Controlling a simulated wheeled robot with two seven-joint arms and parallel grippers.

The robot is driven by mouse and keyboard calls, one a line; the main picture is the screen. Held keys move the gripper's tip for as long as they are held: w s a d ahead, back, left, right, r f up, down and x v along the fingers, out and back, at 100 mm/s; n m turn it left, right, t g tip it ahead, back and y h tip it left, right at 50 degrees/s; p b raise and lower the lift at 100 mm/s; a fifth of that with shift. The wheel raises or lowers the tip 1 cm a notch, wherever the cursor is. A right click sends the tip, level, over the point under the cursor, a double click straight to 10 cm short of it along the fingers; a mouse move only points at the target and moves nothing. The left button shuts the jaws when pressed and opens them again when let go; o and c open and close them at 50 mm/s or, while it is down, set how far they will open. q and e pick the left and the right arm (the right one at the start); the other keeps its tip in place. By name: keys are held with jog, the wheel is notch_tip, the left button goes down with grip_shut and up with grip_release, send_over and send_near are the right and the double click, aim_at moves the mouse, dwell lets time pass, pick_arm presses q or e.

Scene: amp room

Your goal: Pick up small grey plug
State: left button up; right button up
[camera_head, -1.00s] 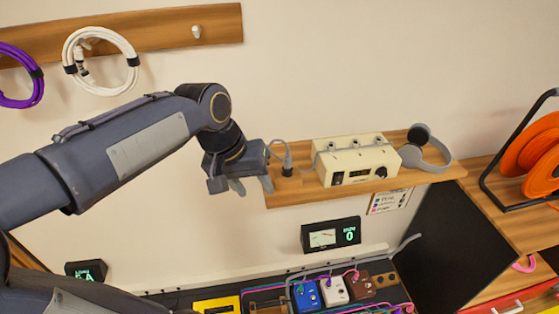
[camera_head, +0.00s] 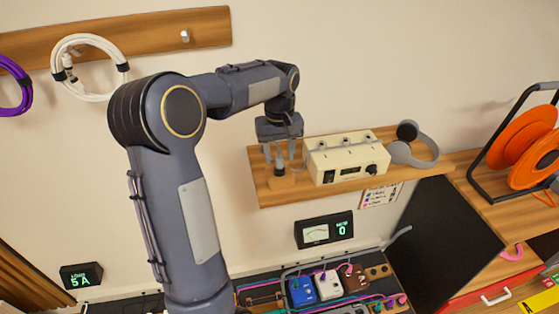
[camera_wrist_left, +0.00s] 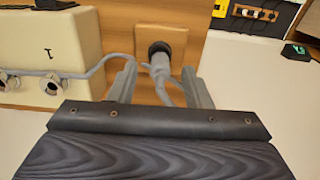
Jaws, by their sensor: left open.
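The small grey plug (camera_wrist_left: 159,66) stands in a dark round socket on a small wooden block (camera_wrist_left: 178,40) on the wall shelf, with a grey cable running from it. In the head view the plug (camera_head: 280,164) is small and sits at the shelf's left end. My left gripper (camera_head: 280,152) points down over it. In the left wrist view the two fingers of my left gripper (camera_wrist_left: 160,84) are open, one on each side of the plug and its cable, with gaps visible. My right gripper is not in view.
A cream box (camera_head: 345,158) with knobs stands on the shelf (camera_head: 300,195) just right of the plug. Grey headphones (camera_head: 415,150) lie farther right. A meter (camera_head: 323,231) and several pedals (camera_head: 328,285) are below. White cable (camera_head: 90,65) hangs at upper left.

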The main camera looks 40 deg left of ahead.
pick_arm(q)
jog(key=shift+f, duration=0.75)
grip_shut()
jog(key=shift+r, duration=0.1)
jog(key=shift+r, duration=0.45)
notch_tip(320, 180, up, 2)
jog(key=shift+d+r, duration=0.15)
jog(key=shift+r, duration=0.1)
jog(key=s+d+r+b, duration=0.2)
jog(key=d+r, duration=0.7)
jog(key=d, duration=0.4)
jog(key=shift+s+d+r, duration=0.25)
